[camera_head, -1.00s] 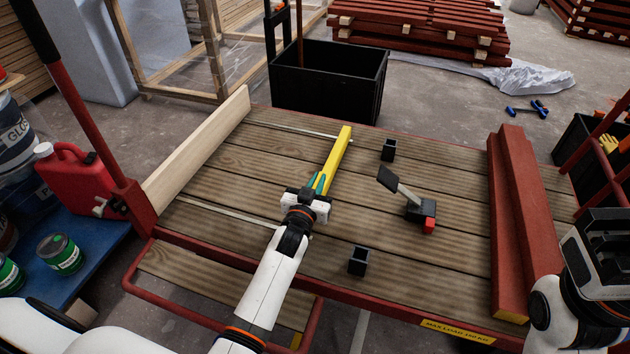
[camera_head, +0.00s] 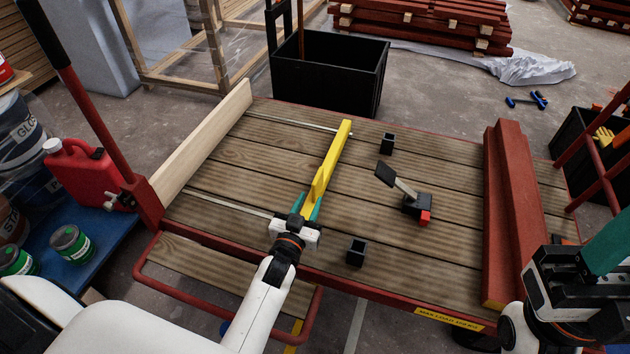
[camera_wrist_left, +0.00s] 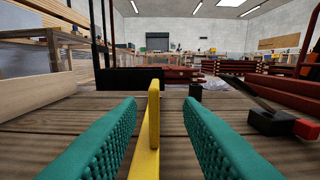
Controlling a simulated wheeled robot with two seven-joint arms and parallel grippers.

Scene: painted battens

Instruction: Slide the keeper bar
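The yellow bar (camera_head: 336,150), which I take to be the keeper bar, lies lengthwise on the planked cart deck (camera_head: 240,178), with an upright yellow fin near its close end. My left gripper (camera_head: 306,207) is at the close end of the bar, its teal fingers spread on either side. In the left wrist view the fin (camera_wrist_left: 153,112) stands between the fingers, with a gap on each side. Two small black sockets, a far one (camera_head: 387,143) and a near one (camera_head: 356,252), stand right of the bar. My right gripper (camera_head: 604,246) is at the right edge, partly cut off.
A black toggle clamp (camera_head: 416,207) with a red tip and raised lever stands right of the bar. Red battens (camera_head: 507,210) lie along the deck's right side. A pale board (camera_head: 203,140) stands along the left edge.

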